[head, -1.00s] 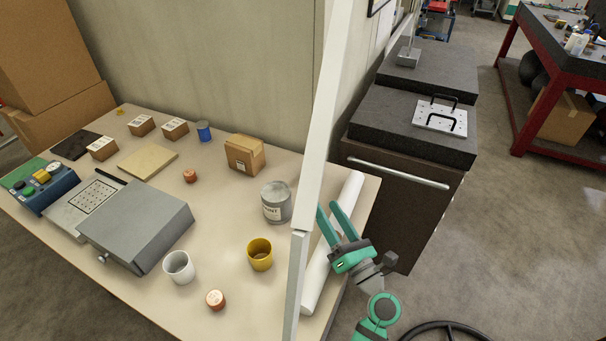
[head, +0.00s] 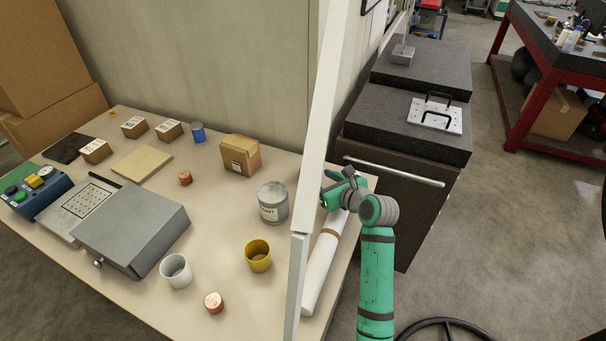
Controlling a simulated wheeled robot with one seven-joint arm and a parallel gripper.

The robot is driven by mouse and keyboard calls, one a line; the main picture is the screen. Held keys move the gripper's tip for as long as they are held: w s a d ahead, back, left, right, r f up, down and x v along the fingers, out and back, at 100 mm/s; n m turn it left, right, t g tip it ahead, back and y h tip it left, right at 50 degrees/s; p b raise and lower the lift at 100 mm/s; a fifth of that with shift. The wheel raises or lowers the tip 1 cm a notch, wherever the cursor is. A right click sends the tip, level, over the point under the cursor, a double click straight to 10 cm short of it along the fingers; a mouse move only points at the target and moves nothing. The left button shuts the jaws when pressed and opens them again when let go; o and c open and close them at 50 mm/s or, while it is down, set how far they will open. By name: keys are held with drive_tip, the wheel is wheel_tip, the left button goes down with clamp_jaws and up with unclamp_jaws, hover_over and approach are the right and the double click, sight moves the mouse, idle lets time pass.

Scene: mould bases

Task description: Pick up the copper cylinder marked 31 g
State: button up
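Two copper cylinders stand on the table. One copper cylinder (head: 214,303) is near the front edge, with a pale, marked top too small to read. The other copper cylinder (head: 185,178) is farther back, near the tan board, and its marking is also unreadable. I cannot tell which one is marked 31 g. My gripper (head: 333,190) is at the right end of the table, just right of the white post and above the white roll. It is well away from both cylinders. Its fingers are partly hidden and small, so their opening is unclear.
A white post (head: 298,270) stands between my arm and the cylinders. A yellow cup (head: 258,257), a white cup (head: 176,271), a grey tin (head: 272,203) and a grey box-like device (head: 135,225) surround the front cylinder. A white roll (head: 322,265) lies at the right edge.

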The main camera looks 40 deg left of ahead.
drive_tip(key=x, duration=0.8)
drive_tip(key=shift+a, duration=0.1)
clamp_jaws()
drive_tip(key=shift+r, duration=0.1)
